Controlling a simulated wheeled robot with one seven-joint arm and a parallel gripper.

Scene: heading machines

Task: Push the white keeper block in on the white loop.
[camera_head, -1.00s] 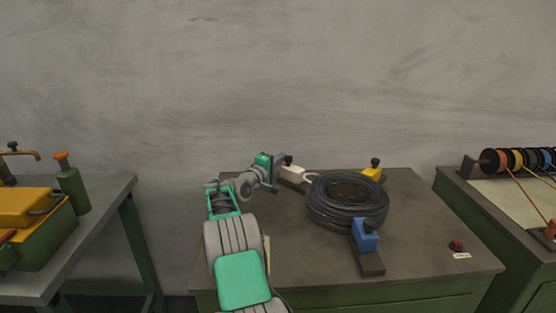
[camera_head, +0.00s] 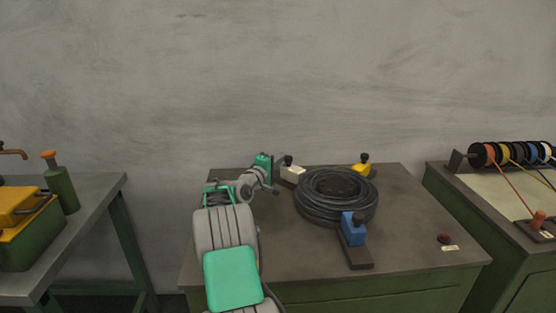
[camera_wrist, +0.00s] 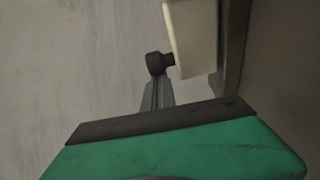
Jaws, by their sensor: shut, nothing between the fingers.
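The white keeper block (camera_head: 293,174) stands at the left back of the black cable coil (camera_head: 337,197), right up by its rim. Its dark knob (camera_head: 288,160) is on the side toward my arm. In the wrist view the block (camera_wrist: 192,37) is at the top, with the knob (camera_wrist: 157,64) on its left face. My gripper (camera_wrist: 158,95) is shut and empty, its fingertips right at the knob; I cannot tell whether they touch. I cannot make out the white loop; the block or coil hides it.
A blue keeper block (camera_head: 353,230) stands at the front of the coil and a yellow one (camera_head: 362,169) at the back right. A red button (camera_head: 444,238) sits at the table's right. The table's (camera_head: 420,225) right side is mostly clear.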

